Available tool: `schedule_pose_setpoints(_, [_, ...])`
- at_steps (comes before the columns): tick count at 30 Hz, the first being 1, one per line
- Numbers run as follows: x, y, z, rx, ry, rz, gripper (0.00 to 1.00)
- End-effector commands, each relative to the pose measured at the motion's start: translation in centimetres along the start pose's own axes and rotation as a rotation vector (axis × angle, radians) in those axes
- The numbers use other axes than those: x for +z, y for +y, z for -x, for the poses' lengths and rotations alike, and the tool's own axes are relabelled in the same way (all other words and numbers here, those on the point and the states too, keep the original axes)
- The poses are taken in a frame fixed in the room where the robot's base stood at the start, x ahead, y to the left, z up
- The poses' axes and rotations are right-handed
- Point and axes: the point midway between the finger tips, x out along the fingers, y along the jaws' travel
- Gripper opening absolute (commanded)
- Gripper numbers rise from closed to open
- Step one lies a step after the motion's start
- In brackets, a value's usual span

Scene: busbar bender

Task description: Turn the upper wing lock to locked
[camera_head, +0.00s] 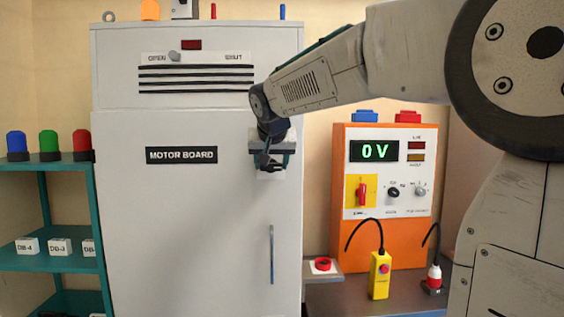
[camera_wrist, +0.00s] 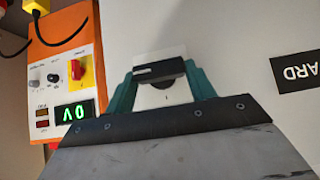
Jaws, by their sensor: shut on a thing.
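The upper wing lock (camera_wrist: 160,72) is a dark bar-shaped knob on a small white plate (camera_wrist: 150,57) on the cabinet door. In the wrist view the bar lies nearly level, with a pale mark on its left part and a small mark on the plate below it. My gripper (camera_wrist: 162,82) has its teal fingers shut on the knob, one at each end. In the head view my gripper (camera_head: 270,160) is at the door, right of the MOTOR BOARD label (camera_head: 181,155), and hides most of the lock.
The grey cabinet (camera_head: 190,230) has a long door handle (camera_head: 271,255) below the lock and an OPEN/SHUT slider (camera_head: 174,56) above. An orange panel (camera_head: 340,240) reading 0 V and a yellow pendant (camera_head: 380,275) stand right. Teal shelves (camera_head: 50,262) stand left.

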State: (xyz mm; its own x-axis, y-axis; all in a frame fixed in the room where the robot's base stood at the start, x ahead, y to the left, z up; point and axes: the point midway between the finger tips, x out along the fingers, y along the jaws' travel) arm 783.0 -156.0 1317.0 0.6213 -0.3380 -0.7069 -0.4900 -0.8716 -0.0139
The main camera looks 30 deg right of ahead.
Motion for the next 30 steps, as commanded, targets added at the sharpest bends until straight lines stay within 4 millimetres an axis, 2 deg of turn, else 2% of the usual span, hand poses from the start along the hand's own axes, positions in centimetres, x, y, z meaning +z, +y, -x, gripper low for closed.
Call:
schedule_pose_setpoints(5, [0.0,0.0,0.1,-0.001,0.0,-0.004,0.14])
schedule_pose_setpoints(6, [0.0,0.0,0.1,-0.001,0.0,-0.004,0.63])
schedule_pose_setpoints(8, [0.0,0.0,0.1,-0.001,0.0,-0.003,0.76])
schedule_pose_setpoints(16, [0.0,0.0,0.1,0.0,0.0,-0.002,0.76])
schedule_pose_setpoints(19, [0.0,0.0,0.8,0.0,0.001,-0.002,0.76])
schedule_pose_setpoints(30, [-0.1,0.0,6.7,-0.002,0.002,-0.003,0.76])
